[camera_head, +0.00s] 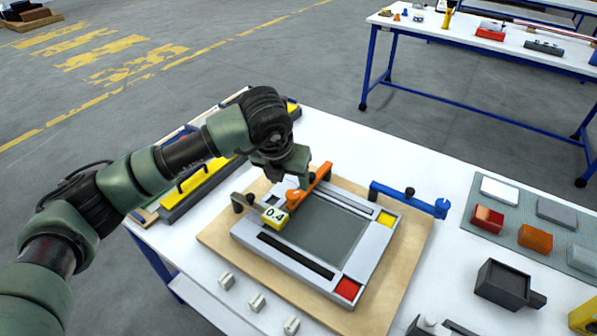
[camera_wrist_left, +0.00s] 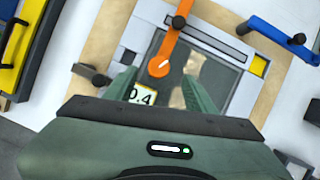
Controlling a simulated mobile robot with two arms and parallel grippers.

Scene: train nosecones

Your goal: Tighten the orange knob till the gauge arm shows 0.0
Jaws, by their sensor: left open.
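The orange gauge arm (camera_head: 318,181) lies across the upper edge of a grey framed plate (camera_head: 345,245), with a dark peg at its far end. Its near end is the round orange knob (camera_head: 293,195), which shows a white mark in the left wrist view (camera_wrist_left: 159,66). Beside the knob, a yellow-edged display (camera_head: 275,216) reads 0.4; it also shows in the left wrist view (camera_wrist_left: 141,95), partly behind a finger. My left gripper (camera_wrist_left: 158,82) is open, its fingers on either side of the knob in that view, with a gap; contact is not visible. My right gripper is not in view.
The plate rests on a wooden board (camera_head: 222,240) on a white table. A blue arm (camera_head: 410,196) lies to the right. Coloured blocks (camera_head: 535,238) and a dark box (camera_head: 502,284) stand right. Small pale blocks (camera_head: 257,302) sit in front.

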